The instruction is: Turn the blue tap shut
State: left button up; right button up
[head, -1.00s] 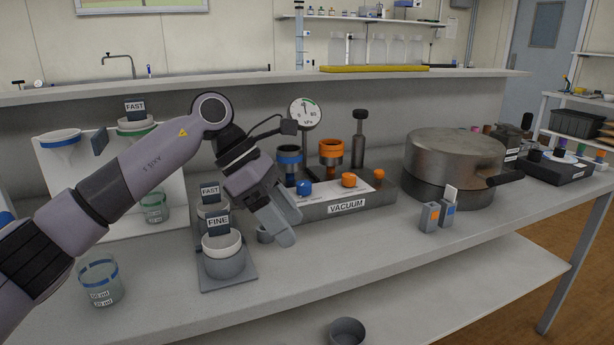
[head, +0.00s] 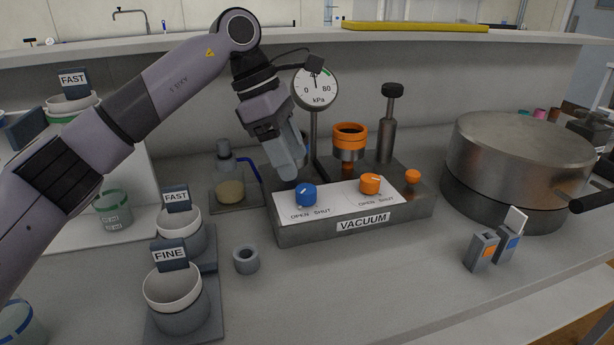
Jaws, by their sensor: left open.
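The blue tap (head: 306,195) is a round knob at the left of the white panel on the grey vacuum box (head: 364,224). The words OPEN and SHUT are printed below it. A pale mark shows on the knob, but I cannot tell for sure which word it points at. My left gripper (head: 290,165) hangs just above and behind the blue tap, apart from it, fingers pointing down. It is open and nothing shows in it. It hides most of the blue-ringed funnel behind. My right gripper is not in view.
An orange tap (head: 370,183) sits right of the blue one. A gauge (head: 315,88), an orange-ringed funnel (head: 349,142) and a dark-topped cylinder (head: 387,125) stand behind. A flask (head: 229,180) is at left, a metal pot (head: 518,165) at right.

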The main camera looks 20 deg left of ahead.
aim_at(306, 189)
pick_arm(q)
jog(key=x, duration=0.5)
jog(key=shift+s+d+f, duration=0.1)
jog(key=shift+d+f, duration=0.05)
jog(key=shift+f, duration=0.25)
jog(key=c, duration=1)
